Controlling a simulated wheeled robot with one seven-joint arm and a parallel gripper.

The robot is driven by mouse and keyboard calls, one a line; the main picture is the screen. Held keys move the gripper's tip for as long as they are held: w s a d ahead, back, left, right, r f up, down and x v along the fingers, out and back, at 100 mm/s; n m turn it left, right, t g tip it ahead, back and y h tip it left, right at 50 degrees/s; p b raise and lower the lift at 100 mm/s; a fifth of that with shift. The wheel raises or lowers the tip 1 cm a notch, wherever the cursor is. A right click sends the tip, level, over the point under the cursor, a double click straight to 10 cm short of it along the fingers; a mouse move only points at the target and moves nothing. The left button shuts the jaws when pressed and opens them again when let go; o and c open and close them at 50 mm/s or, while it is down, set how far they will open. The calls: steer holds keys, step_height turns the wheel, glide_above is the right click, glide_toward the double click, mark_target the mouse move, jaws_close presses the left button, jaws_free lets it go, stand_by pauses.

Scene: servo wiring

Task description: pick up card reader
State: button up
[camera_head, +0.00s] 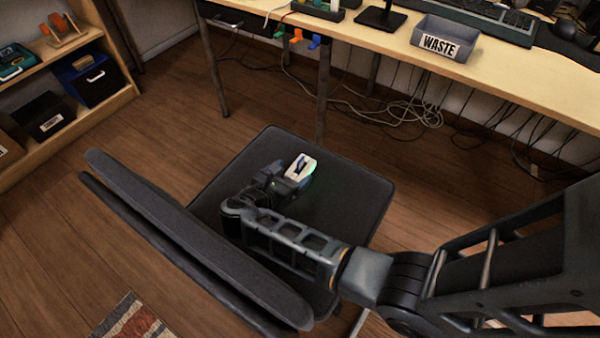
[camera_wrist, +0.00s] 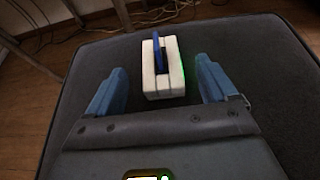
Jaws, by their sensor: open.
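The card reader (camera_wrist: 163,82) is a small white block with a blue card-like piece standing up in its slot. It sits on the dark seat of a chair (camera_head: 345,185). In the wrist view it lies just beyond and between the two blue fingertips of my gripper (camera_wrist: 160,88), with gaps on both sides. My gripper is open and empty. In the head view the white reader (camera_head: 300,167) shows at the end of my arm, over the seat, partly hidden by the gripper. Whether the fingers touch it cannot be seen there, but the wrist view shows them apart from it.
The chair's backrest (camera_head: 190,235) rises on the near left side of the seat. A desk (camera_head: 490,75) with a WASTE bin (camera_head: 444,39) stands behind, cables hanging below it. A shelf (camera_head: 65,130) with boxes is at left. The seat around the reader is clear.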

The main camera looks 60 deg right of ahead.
mark_target(297, 169)
steer(key=b+x, duration=0.1)
steer(key=x, duration=0.5)
steer(key=shift+d+f, duration=0.1)
steer(key=shift+d, duration=0.2)
steer(key=c, duration=1.1)
